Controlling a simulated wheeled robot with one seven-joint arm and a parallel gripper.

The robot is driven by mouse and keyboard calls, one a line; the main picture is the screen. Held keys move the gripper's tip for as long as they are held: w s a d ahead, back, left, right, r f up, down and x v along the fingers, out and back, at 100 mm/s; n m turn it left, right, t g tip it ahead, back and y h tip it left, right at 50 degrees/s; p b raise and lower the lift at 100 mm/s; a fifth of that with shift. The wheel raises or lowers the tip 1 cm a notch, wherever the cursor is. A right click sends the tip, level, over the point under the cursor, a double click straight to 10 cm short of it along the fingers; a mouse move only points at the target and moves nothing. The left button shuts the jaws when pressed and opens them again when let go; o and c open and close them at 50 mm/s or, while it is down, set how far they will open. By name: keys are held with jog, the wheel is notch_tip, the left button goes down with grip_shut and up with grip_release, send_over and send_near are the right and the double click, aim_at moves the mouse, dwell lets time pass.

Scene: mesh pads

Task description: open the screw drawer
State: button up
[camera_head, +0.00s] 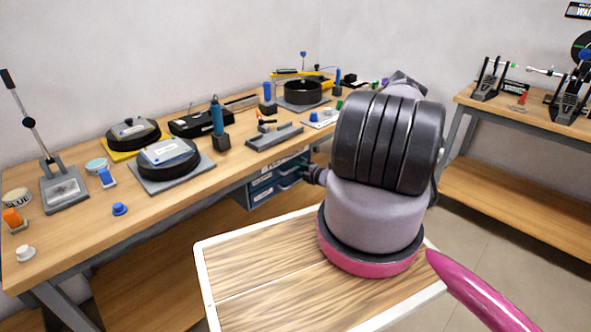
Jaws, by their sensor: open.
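A small drawer unit with blue-grey drawer fronts (262,183) hangs under the front edge of the long workbench. Several drawers show, with light labels or handles too small to read, so I cannot tell which one is the screw drawer. The right side of the unit is hidden behind my arm. My gripper (308,174) is dark and small in view, at the right part of the drawer fronts. It is open. I cannot tell whether its fingers touch a drawer handle.
The workbench (75,240) carries round black parts on mats, a lever press (62,190), a grey tray (275,137) and small tools. My large arm blocks the middle right. A wooden-topped surface (265,270) with a white rim lies in front. A second bench (510,115) stands at right.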

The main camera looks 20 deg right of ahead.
jog(key=shift+c, duration=0.4)
grip_shut()
dwell(1.0)
